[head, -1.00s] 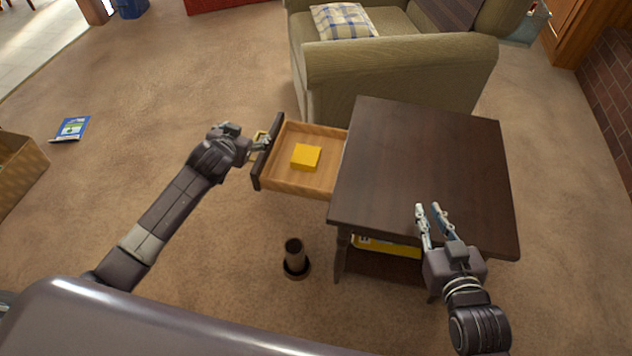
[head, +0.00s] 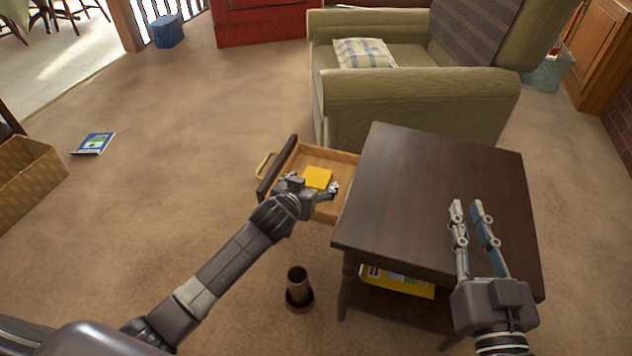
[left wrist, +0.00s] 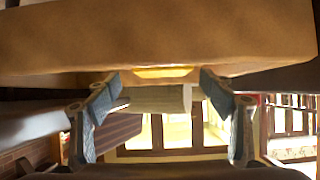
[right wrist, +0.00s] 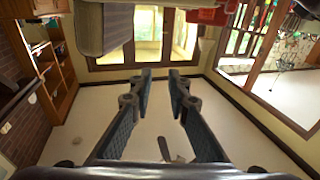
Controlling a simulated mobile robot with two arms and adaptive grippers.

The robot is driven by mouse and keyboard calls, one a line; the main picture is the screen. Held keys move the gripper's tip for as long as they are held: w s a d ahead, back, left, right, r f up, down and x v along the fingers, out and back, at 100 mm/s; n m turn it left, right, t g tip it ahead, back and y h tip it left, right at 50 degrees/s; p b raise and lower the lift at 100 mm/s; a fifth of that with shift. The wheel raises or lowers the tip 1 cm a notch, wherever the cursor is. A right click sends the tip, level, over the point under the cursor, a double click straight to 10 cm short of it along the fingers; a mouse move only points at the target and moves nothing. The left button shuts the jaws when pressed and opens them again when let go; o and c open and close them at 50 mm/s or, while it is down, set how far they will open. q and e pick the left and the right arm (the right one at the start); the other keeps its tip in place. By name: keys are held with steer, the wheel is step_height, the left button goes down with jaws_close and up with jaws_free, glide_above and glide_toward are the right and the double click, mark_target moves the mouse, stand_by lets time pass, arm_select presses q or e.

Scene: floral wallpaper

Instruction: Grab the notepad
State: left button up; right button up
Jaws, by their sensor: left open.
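The yellow notepad (head: 318,177) lies in the open wooden drawer (head: 331,207) of the dark side table (head: 437,180). My left gripper (head: 328,189) is over the near side of the drawer, just in front of the notepad in the head view. Its fingers are apart and hold nothing. In the left wrist view a thin yellow strip of the notepad (left wrist: 163,72) shows beyond the fingertips (left wrist: 160,85); most of it is hidden by a tan drawer surface. My right gripper (head: 470,207) is open and empty above the table top.
The drawer's front has a brass handle (head: 264,166). An olive armchair (head: 415,95) stands behind the table. A dark cylindrical object (head: 298,288) stands on the carpet before the table. A yellow item (head: 397,281) lies on the lower shelf.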

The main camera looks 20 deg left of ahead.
mark_target(316, 177)
arm_select(q)
steer(key=b+x, duration=0.2)
steer(key=x, duration=0.2)
steer(key=shift+w+a+f, duration=0.1)
steer(key=shift+w+a, duration=0.05)
steer(key=shift+a, duration=0.05)
steer(key=shift+w, duration=0.15)
arm_select(e)
steer(key=s+r+t+y, duration=0.2)
steer(key=s+r+t, duration=0.2)
steer(key=r, duration=0.7)
steer(key=t, duration=0.2)
steer(key=shift+s+a+r+t, duration=0.15)
steer(key=shift+s+r+t, duration=0.05)
steer(key=shift+r+t, duration=0.15)
arm_select(q)
steer(key=shift+c, duration=0.7)
steer(key=c, duration=1.2)
steer(key=shift+o, duration=0.2)
arm_select(e)
steer(key=shift+w+f, duration=0.1)
steer(key=shift+w, duration=0.05)
